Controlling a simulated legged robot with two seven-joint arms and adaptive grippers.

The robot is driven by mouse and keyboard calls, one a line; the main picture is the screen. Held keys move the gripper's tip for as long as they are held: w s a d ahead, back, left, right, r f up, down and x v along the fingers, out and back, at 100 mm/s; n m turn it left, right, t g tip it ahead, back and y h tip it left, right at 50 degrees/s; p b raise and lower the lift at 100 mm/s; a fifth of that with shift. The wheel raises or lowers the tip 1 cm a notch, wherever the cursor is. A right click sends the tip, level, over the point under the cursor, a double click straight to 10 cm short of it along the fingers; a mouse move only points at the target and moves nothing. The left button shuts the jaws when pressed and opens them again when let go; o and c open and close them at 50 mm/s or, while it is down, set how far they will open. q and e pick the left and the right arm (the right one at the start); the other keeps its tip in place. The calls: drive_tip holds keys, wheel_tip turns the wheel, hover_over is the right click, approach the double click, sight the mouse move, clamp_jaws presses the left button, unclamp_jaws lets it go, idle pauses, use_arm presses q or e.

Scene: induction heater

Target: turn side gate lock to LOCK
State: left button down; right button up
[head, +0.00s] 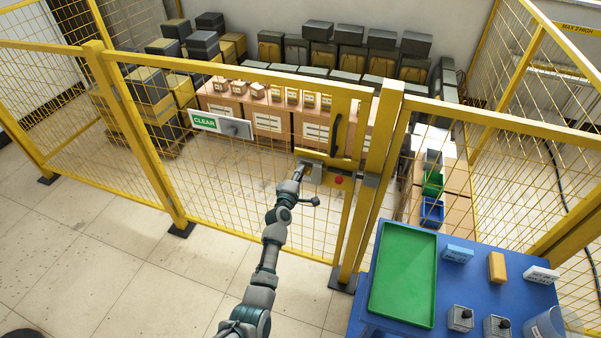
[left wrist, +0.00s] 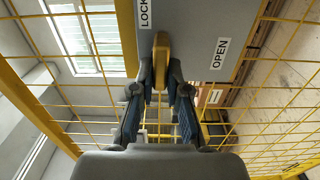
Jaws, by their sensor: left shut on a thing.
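The side gate (head: 235,165) is a yellow mesh panel and looks closed against its post. Its grey lock plate (head: 313,173) is on the right side of the gate, below the black handle. In the left wrist view a brown-yellow lock knob (left wrist: 161,50) sits on the grey plate (left wrist: 190,30), between the LOCK label (left wrist: 145,13) and the OPEN label (left wrist: 220,53), closer to LOCK in the picture. My left gripper (head: 303,174) is at the plate, its two fingers (left wrist: 160,76) shut on the knob from both sides. My right gripper is not in view.
A blue table (head: 465,255) with a green tray (head: 404,275) and small items stands at the front right. A CLEAR sign (head: 205,121) hangs on the gate. A red button (head: 338,180) sits beside the lock. Boxes are behind the fence. Floor at the left is clear.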

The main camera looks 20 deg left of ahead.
use_arm(q)
drive_tip(key=shift+a, duration=0.1)
idle(0.5)
drive_tip(key=c, duration=1.4)
unclamp_jaws()
drive_tip(key=shift+o, duration=1.2)
drive_tip(key=shift+w+f, duration=0.1)
drive_tip(key=shift+f, duration=0.05)
drive_tip(key=s, duration=1.2)
drive_tip(key=shift+a, duration=0.25)
drive_tip(key=shift+f, duration=0.1)
